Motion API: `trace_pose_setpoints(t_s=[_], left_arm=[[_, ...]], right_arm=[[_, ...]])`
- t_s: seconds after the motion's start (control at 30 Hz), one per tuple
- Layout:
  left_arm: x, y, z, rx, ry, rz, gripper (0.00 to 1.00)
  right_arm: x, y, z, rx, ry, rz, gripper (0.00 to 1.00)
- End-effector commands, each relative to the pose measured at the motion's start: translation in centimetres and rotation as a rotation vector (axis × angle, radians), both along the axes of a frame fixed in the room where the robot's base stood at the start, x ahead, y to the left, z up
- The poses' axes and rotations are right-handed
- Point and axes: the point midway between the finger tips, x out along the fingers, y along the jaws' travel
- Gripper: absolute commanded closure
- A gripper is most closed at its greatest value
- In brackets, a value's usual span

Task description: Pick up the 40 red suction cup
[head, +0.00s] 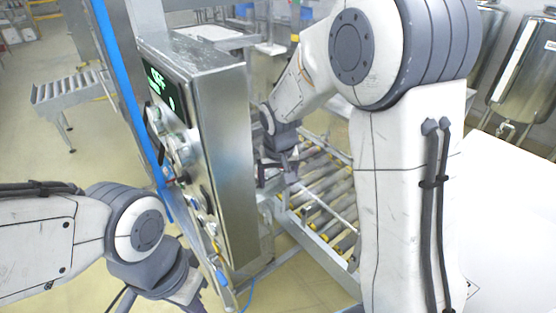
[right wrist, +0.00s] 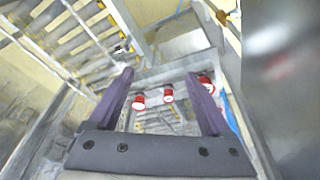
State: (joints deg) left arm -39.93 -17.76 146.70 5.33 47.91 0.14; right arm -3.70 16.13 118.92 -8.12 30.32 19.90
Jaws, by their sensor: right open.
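Several red suction cups with pale ends show in the right wrist view: a left one (right wrist: 138,103), a middle one (right wrist: 168,95) and a right one (right wrist: 206,82) partly behind a finger. Any size marks on them are too small to read. My right gripper (right wrist: 160,76) is open and empty. Its two purple-grey fingers frame the left and middle cups, which appear beyond it. In the head view the right gripper (head: 277,175) hangs beside the steel cabinet, above the roller conveyor. The cups cannot be made out there. My left wrist is at the lower left, with its jaws out of sight.
A steel control cabinet (head: 225,150) with a green display stands between my arms. A roller conveyor (head: 325,195) lies beyond and below the right gripper. A blue post (head: 118,75) rises left of the cabinet. A white surface (head: 505,230) fills the right side.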

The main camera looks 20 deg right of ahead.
Motion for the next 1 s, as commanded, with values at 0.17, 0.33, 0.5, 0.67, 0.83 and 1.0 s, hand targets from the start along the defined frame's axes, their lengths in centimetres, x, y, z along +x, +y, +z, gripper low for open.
trace_pose_setpoints(t_s=[0.17,0.33,0.5,0.67,0.83,1.0], left_arm=[[0.0,0.0,1.1,0.0,0.0,0.0,1.0],[0.0,0.0,1.5,-0.001,-0.001,0.0,1.0],[0.0,0.0,2.0,-0.001,-0.001,0.0,1.0],[0.0,0.0,3.0,-0.001,-0.001,0.0,1.0],[0.0,0.0,3.5,-0.001,-0.001,-0.002,1.0],[0.0,0.0,4.7,-0.001,-0.001,-0.003,1.0]], right_arm=[[9.2,-3.0,0.1,-0.02,-0.057,-0.194,0.17],[13.8,-5.0,-0.3,-0.03,-0.103,-0.313,0.17],[15.5,-5.9,-1.2,-0.034,-0.116,-0.354,0.17],[16.3,-6.4,-3.4,-0.034,-0.116,-0.354,0.17],[16.9,-6.7,-5.1,-0.034,-0.119,-0.354,0.17],[17.3,-7.0,-6.0,-0.034,-0.117,-0.353,0.17]])
